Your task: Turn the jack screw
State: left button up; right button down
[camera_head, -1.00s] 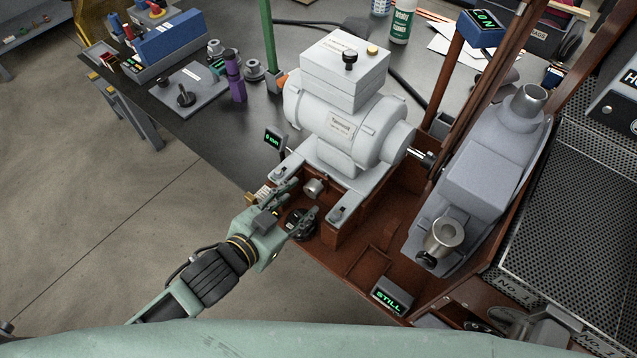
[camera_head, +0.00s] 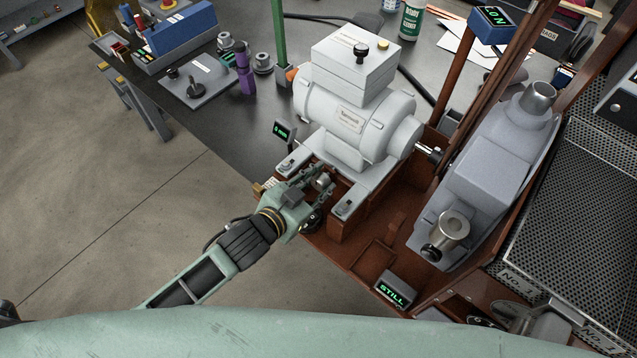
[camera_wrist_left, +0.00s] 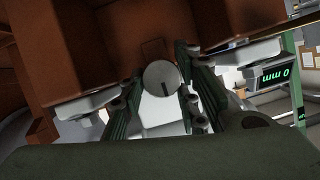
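The jack screw looks like a round silver knob (camera_head: 323,182) at the front of the brown base, under the grey motor (camera_head: 352,122). My left gripper (camera_head: 317,184) is at the knob. In the wrist view its two fingers (camera_wrist_left: 158,95) stand apart, one on each side of the knob. The gripper is open; I cannot tell whether either finger touches the knob. A small display (camera_head: 283,131) beside the motor reads 0 mm. My right gripper is not in view.
A display reading STILL (camera_head: 394,290) stands at the base's front right. A grey machine with a metal cup (camera_head: 449,228) is to the right. Open floor lies left of my arm.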

pick_arm(q)
jog(key=shift+s+d, duration=0.1)
jog(key=shift+d, duration=0.05)
jog(key=c, duration=0.5)
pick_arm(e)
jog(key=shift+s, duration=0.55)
pick_arm(q)
jog(key=shift+s+m, duration=0.1)
jog(key=shift+m, duration=0.2)
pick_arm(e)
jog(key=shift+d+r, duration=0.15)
pick_arm(q)
jog(key=shift+d+f+m+t+y+p, duration=0.1)
jog(key=shift+m+t+y+p, duration=0.2)
jog(key=shift+m, duration=0.1)
jog(key=shift+f+m+t+y, duration=0.2)
jog(key=shift+m+t+y, duration=0.15)
jog(key=shift+m, duration=0.35)
jog(key=shift+s+f+m+t+y+b, duration=0.1)
jog(key=shift+m+t+y+b, duration=0.35)
jog(key=shift+m+b, duration=0.5)
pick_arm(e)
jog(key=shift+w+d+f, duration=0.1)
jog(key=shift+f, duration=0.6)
